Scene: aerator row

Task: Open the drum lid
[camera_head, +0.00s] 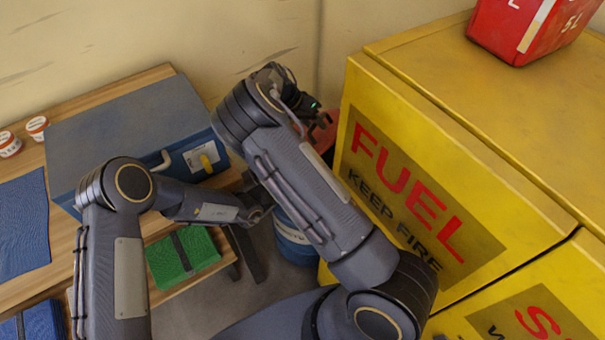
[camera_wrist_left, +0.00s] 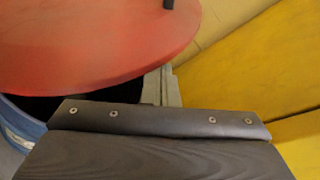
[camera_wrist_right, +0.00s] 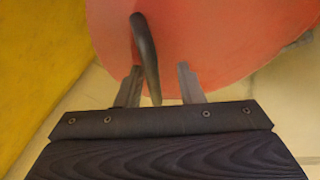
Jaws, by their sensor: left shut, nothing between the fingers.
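The round red drum lid (camera_wrist_left: 90,40) stands apart from the blue drum (camera_wrist_left: 18,125) on the near side, with a dark gap between them. In the head view a strip of the lid (camera_head: 326,143) shows beside the yellow cabinet, and the drum (camera_head: 292,240) is partly hidden by my right arm. My right gripper (camera_wrist_right: 158,82) is open, its fingers on either side of the lid's black handle (camera_wrist_right: 147,50), with a visible gap at the right finger. My left gripper (camera_wrist_left: 167,88) is shut and empty near the lid's edge; contact is unclear.
The yellow fuel cabinet (camera_head: 450,150) stands close on the right, with a red canister (camera_head: 525,30) on top. At left, a wooden bench (camera_head: 120,85) carries a blue case (camera_head: 130,125) and small tubs. A green folded cloth (camera_head: 183,257) lies on a lower surface.

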